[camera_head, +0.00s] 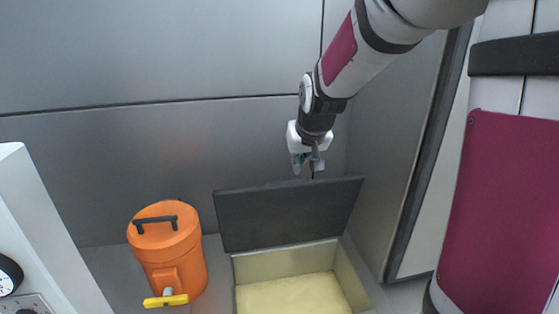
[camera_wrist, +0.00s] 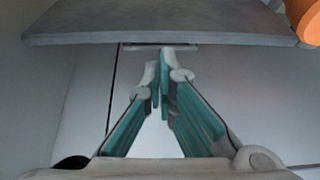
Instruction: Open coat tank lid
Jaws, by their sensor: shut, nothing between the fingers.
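The coat tank (camera_head: 240,270) is a pale box set low against the back wall, with a yellowish surface inside. Its dark grey lid (camera_head: 285,212) stands raised along the tank's back edge, so the inside is exposed. My gripper (camera_head: 308,168) is at the lid's upper edge in the head view, pointing down, shut and empty. In the wrist view the gripper's fingertips (camera_wrist: 166,60) are close together, and the lid (camera_wrist: 165,22) spans the top as a grey panel. Whether the fingers touch the lid cannot be told.
An orange drum (camera_head: 172,255) with a black handle and a yellow tap (camera_head: 166,299) stands left of the tank; part of it shows in the wrist view (camera_wrist: 308,20). Metal walls (camera_head: 150,60) close in the back and right. A white cabinet (camera_head: 30,240) is at far left.

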